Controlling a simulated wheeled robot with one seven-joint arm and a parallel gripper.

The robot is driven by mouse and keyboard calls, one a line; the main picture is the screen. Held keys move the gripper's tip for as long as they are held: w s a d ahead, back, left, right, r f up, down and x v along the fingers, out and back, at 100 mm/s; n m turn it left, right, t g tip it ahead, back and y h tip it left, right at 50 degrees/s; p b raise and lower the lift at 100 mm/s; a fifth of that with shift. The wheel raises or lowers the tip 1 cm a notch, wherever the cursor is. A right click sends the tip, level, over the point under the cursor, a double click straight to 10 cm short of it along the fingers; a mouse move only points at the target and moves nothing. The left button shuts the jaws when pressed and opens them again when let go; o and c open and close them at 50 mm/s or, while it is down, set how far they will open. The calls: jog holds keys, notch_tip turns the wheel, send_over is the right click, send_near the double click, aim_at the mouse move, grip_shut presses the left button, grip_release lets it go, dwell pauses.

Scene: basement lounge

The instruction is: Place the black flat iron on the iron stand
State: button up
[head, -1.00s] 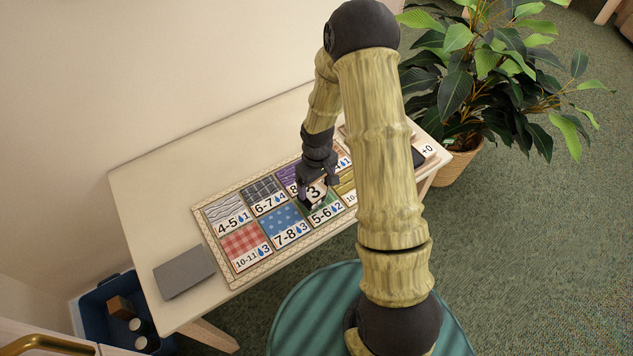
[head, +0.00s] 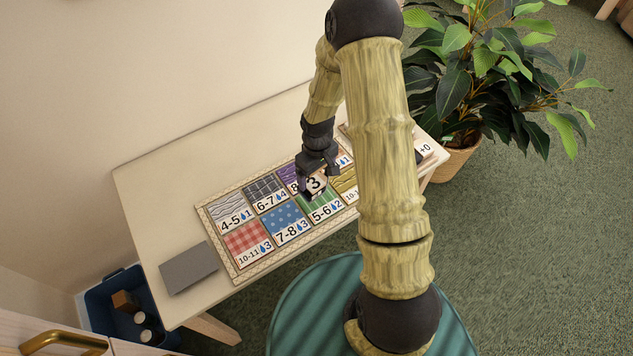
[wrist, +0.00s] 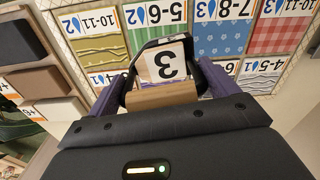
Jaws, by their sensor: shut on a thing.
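My gripper (head: 317,168) is shut on a small dark-edged piece with a cream face marked 3 (head: 315,184), taken to be the black flat iron. The wrist view shows the iron (wrist: 168,62) with a light wooden handle (wrist: 162,97) between my purple fingers (wrist: 158,88). In the head view it appears over the board, near the green 5-6 tile (head: 320,205); the exact gap under it is unclear. A flat grey slab (head: 188,268) lies at the table's left end; I cannot tell whether it is the iron stand.
The patterned tile board (head: 240,277) covers much of the pale table (head: 160,205). A rack with blocks (wrist: 35,85) and a +0 label lies beyond the board. A blue bin (head: 105,300) stands on the floor at left, a potted plant (head: 490,80) at right.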

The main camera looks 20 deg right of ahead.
jog(key=r+m+p, duration=0.1)
jog(key=r+p, duration=0.1)
jog(key=p, duration=0.2)
jog(key=r+m+p, duration=0.2)
jog(key=r+p, duration=0.1)
jog(key=p, duration=0.1)
jog(key=r+m+p, duration=0.1)
jog(key=r+p, duration=0.1)
jog(key=p, duration=0.2)
jog(key=shift+w+r, duration=0.2)
jog(key=shift+w, duration=0.05)
jog(key=shift+r+m+p, duration=0.25)
jog(key=shift+m+p, duration=0.35)
jog(key=shift+p, duration=0.2)
jog(key=shift+f, duration=0.15)
jog(key=shift+w+a, duration=0.1)
